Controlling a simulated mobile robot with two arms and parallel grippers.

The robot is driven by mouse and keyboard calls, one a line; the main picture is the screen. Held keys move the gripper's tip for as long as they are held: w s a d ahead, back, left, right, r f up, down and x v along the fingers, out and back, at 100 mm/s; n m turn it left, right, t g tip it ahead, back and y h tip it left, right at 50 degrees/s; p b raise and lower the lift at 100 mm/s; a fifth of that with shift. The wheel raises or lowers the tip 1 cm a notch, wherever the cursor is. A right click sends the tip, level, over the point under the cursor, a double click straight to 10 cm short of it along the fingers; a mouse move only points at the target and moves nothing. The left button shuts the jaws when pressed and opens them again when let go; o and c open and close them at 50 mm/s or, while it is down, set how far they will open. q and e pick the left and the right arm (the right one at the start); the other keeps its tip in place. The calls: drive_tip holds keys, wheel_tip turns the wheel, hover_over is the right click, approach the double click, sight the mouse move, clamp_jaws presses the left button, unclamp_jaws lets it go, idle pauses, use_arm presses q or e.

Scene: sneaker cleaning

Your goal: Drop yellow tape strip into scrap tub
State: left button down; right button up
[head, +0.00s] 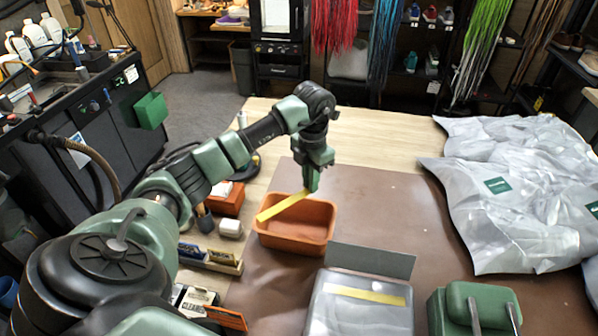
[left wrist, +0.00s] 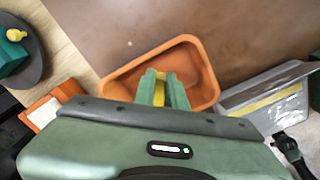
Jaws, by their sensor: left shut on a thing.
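The yellow tape strip (head: 282,206) is long and thin and slants down to the left in the head view. My left gripper (head: 309,189) is shut on its upper right end. The strip hangs over the orange scrap tub (head: 290,243), which stands on the brown mat. In the left wrist view, the gripper (left wrist: 163,91) and a short piece of the yellow strip (left wrist: 159,92) lie over the open tub (left wrist: 205,72). The tub's visible floor looks empty. My right gripper does not show in either view.
A grey box with a clear lid and another yellow strip (head: 366,294) stands right of the tub. Grey bags (head: 515,190) cover the right side. Small blocks and an orange box (head: 226,199) stand left of the tub.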

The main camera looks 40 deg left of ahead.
use_arm(q)
wheel_tip(320, 180, down, 5)
drive_tip(key=b, duration=0.2)
drive_tip(key=shift+b, duration=0.35)
drive_tip(key=c, duration=1.4)
unclamp_jaws()
drive_tip(key=shift+a, duration=0.1)
drive_tip(key=shift+o, duration=0.2)
drive_tip(key=shift+w+r, duration=0.1)
drive_tip(key=shift+r, duration=0.3)
wheel_tip(320, 180, up, 7)
drive_tip(key=b, duration=0.2)
drive_tip(key=shift+b, duration=0.3)
